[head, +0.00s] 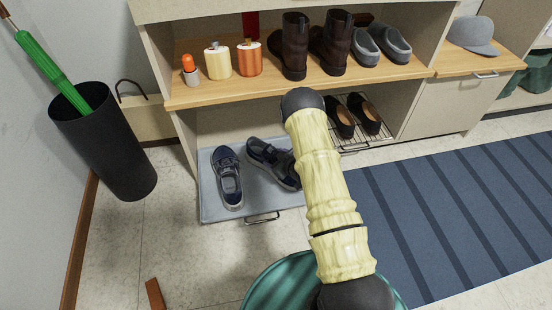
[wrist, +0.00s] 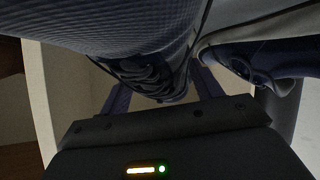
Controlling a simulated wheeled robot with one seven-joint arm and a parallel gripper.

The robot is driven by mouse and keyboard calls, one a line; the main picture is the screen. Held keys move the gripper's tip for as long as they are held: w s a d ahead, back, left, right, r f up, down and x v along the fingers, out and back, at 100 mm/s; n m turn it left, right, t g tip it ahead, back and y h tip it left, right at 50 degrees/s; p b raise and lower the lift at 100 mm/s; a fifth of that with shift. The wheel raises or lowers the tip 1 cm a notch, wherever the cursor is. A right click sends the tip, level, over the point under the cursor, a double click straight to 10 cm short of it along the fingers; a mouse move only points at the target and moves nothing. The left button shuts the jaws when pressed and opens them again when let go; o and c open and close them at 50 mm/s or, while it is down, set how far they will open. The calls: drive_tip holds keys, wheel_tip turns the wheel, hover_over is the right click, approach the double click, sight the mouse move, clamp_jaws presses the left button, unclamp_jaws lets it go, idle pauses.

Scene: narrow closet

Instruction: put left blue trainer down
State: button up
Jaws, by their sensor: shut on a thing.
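Two dark blue trainers show in the head view at the grey tray under the bench. One trainer (head: 228,180) lies on the tray's left side, its length pointing toward me. The other trainer (head: 268,157) is angled beside it, partly hidden behind my arm. In the wrist view a blue trainer (wrist: 145,65) fills the top, close up, between the fingers of my gripper (wrist: 160,94), which is shut on it. A second dark blue shoe (wrist: 262,62) shows at the right there. My gripper is hidden behind my arm in the head view. I cannot see whether the held trainer touches the tray.
The grey tray (head: 215,207) has a handle at its front. A wire rack (head: 350,145) with dark shoes stands to the right. The bench shelf (head: 215,94) overhangs, holding boots, clogs and bottles. A black umbrella bin (head: 110,150) stands left. A striped blue rug (head: 450,205) lies right.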

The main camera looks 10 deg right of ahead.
drive_tip(key=shift+f, duration=0.35)
idle(0.3)
drive_tip(key=o, duration=1.8)
drive_tip(key=shift+a, duration=0.1)
drive_tip(key=shift+c, duration=0.2)
drive_tip(key=p+v, duration=0.8)
drive_tip(key=v, duration=0.9)
drive_tip(key=shift+s, duration=0.15)
